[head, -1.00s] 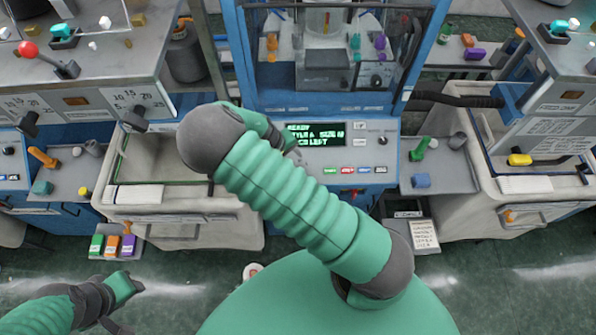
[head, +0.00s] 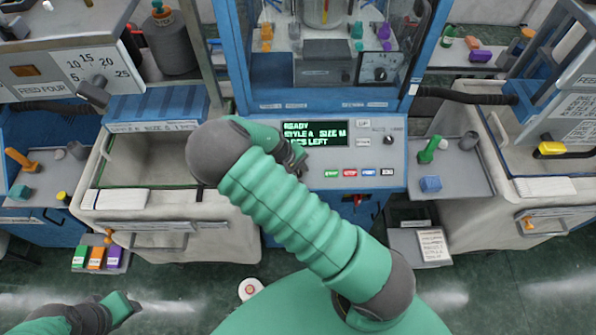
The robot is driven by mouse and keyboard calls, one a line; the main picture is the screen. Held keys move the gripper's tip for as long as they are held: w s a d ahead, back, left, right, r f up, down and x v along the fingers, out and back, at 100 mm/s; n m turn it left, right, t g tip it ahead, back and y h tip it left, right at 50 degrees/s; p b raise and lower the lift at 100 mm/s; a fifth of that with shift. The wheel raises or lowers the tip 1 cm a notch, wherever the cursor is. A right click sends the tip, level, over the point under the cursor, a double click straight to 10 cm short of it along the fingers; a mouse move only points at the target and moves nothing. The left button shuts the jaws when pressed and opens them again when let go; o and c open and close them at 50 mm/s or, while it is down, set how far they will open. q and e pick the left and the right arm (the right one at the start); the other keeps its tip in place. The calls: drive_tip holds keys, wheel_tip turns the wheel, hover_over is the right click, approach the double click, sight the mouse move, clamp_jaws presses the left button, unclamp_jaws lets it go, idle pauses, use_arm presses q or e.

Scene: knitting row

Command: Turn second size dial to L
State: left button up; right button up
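A small dark knob (head: 388,139) sits at the right of the middle machine's blue-grey control panel (head: 340,180); its markings are too small to read. The green-lettered display (head: 315,135) reads READY, STYLE A, SIZE M, and a last line ending in LEFT, partly covered. My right gripper (head: 297,160) is in front of the display's lower left corner, apart from the knob and to its left. My forearm hides much of it, so its opening is unclear. My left gripper (head: 122,305) is low at the left, over the floor, far from the panel. Its fingers are unclear.
Coloured buttons (head: 360,172) line the panel below the display. A grey side shelf (head: 455,170) at the right holds a green peg (head: 430,148) and blue block (head: 430,184). An open bin (head: 150,160) stands left. A numbered feed dial (head: 95,88) is at upper left.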

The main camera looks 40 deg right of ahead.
drive_tip(key=shift+c, duration=1.2)
drive_tip(key=shift+w+a+r, duration=0.1)
drive_tip(key=shift+w+a, duration=0.05)
drive_tip(key=shift+a, duration=0.15)
clamp_jaws()
use_arm(q)
drive_tip(key=shift+w+a+f, duration=0.1)
drive_tip(key=shift+w+a, duration=0.05)
drive_tip(key=shift+a, duration=0.2)
drive_tip(key=shift+d, duration=0.15)
use_arm(e)
drive_tip(key=shift+d, duration=0.1)
